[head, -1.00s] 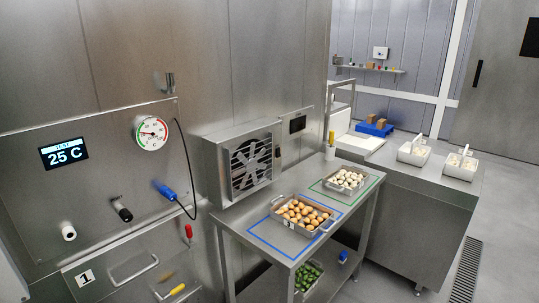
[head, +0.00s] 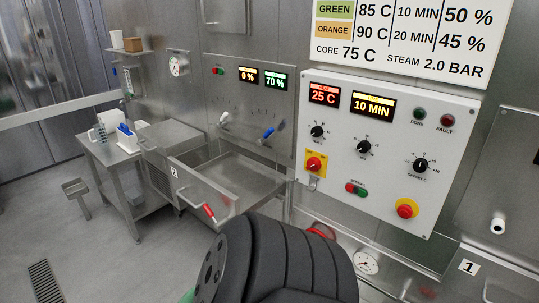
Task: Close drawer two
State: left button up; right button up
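Drawer two (head: 191,190) is pulled open in the head view, left of centre. Its front panel carries a "2" label and a red-tipped handle (head: 209,211). The steel tray surface of the drawer shows behind the front panel and looks empty. A black, ribbed arm link of mine fills the bottom centre, in front of and to the right of the drawer. Neither of my grippers shows, so I cannot see their state.
A white control panel (head: 392,206) with knobs and displays is on the wall at right. A steel side table (head: 105,155) with white containers stands left of the drawer. A small step-like stand (head: 76,189) is on the floor. Open floor lies at the lower left.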

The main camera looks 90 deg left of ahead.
aim_at(232, 184)
jog(key=u, duration=3.4)
